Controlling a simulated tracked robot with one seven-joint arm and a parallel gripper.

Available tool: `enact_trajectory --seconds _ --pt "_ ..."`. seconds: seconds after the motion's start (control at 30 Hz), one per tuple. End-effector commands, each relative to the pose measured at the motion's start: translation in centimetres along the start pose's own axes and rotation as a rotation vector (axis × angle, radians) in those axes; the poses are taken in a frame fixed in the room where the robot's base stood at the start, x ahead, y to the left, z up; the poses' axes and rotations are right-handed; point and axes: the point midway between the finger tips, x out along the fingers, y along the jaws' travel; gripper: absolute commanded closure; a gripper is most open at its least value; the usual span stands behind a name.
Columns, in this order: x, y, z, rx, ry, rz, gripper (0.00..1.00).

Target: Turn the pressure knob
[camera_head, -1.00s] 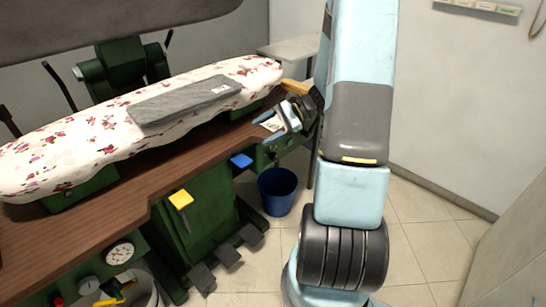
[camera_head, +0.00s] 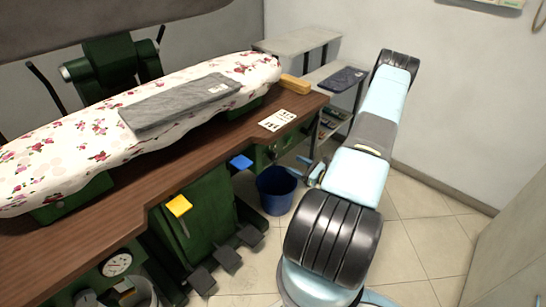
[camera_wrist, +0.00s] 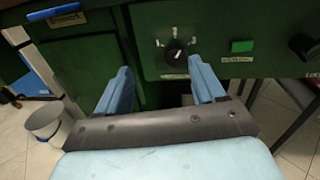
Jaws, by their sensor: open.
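A round dark knob (camera_wrist: 177,56) with a pale pointer mark sits on the green machine panel in the wrist view. Pale marks arc above it and a small label, too small to read, is below it. My gripper (camera_wrist: 160,65) is open and empty, its two blue fingers pointing at the panel. The knob appears between and just beyond the fingertips, nearer the right finger, with no contact visible. In the head view my gripper (camera_head: 311,170) is low, near the table's right end, and this knob cannot be made out.
A green button (camera_wrist: 242,46) and a second dark knob (camera_wrist: 303,47) are right of the knob. A blue bin (camera_head: 276,190) stands on the floor beside my gripper. The wooden table edge (camera_head: 205,161) overhangs the panel. A shelf (camera_head: 335,80) stands behind. Tiled floor is open at right.

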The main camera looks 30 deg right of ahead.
Motion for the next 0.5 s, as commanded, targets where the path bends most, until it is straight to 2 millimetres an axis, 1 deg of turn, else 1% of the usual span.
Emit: enact_trajectory --seconds 0.03,0.1,0.2,0.27,0.37,0.5 --pt "-0.6 -0.1 -1.2 0.021 0.001 -0.035 0.31" --pt "-1.1 -0.2 -2.3 0.039 0.001 -0.072 0.31" --pt "-1.6 -0.2 -3.4 0.055 0.002 -0.106 0.31" --pt "-1.6 -0.2 -3.7 0.060 0.002 -0.116 0.31" --pt "-1.0 -0.2 -3.8 0.062 0.002 -0.118 0.31" --pt "0.8 -0.3 -3.8 0.061 0.002 -0.113 0.31"
